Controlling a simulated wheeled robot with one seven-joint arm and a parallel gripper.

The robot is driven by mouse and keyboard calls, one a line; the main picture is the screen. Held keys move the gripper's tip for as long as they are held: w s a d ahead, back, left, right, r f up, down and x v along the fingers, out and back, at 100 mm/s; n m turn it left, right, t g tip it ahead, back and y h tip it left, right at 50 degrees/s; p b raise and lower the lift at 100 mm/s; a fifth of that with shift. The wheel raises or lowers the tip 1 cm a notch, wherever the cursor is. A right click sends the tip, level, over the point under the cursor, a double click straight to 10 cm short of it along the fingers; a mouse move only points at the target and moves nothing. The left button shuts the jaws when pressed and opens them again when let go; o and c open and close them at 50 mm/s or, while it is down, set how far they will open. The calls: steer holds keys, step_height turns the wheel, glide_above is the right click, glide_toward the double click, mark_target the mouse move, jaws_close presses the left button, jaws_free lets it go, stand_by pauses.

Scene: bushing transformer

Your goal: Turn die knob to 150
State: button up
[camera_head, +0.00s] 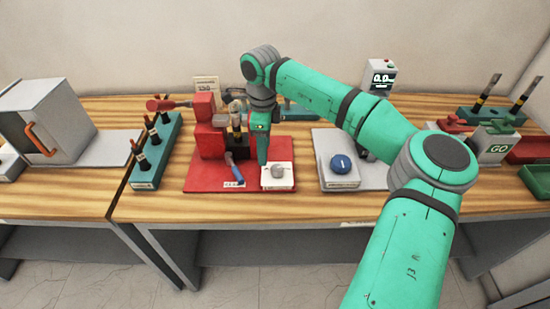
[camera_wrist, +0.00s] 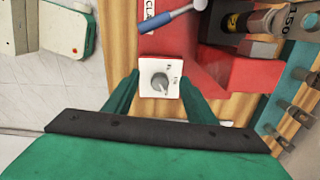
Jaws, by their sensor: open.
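The die knob (camera_head: 278,171) is a round grey dial on a small white box at the front right of a red base plate. In the wrist view the knob (camera_wrist: 160,84) sits near the middle, with small marks around it that are too small to read. My gripper (camera_head: 262,160) points down beside the knob in the head view. In the wrist view the fingers of my gripper (camera_wrist: 161,92) are apart, one on each side of the white box, with nothing held between them. I cannot tell how high the fingertips are above the knob.
A red clamp machine (camera_head: 207,135) with a blue-handled lever (camera_head: 234,172) stands left of the knob. A blue knob (camera_head: 340,163) on a grey station is to the right. A teal tool rack (camera_head: 155,155) stands left, and a display box (camera_head: 381,78) stands behind.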

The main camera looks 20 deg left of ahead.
steer(key=shift+s+a+r, duration=0.1)
steer(key=shift+a+r, duration=0.35)
steer(key=shift+r, duration=0.35)
steer(key=shift+s+a+r, duration=0.1)
steer(key=shift+a+r, duration=0.3)
steer(key=shift+r, duration=0.35)
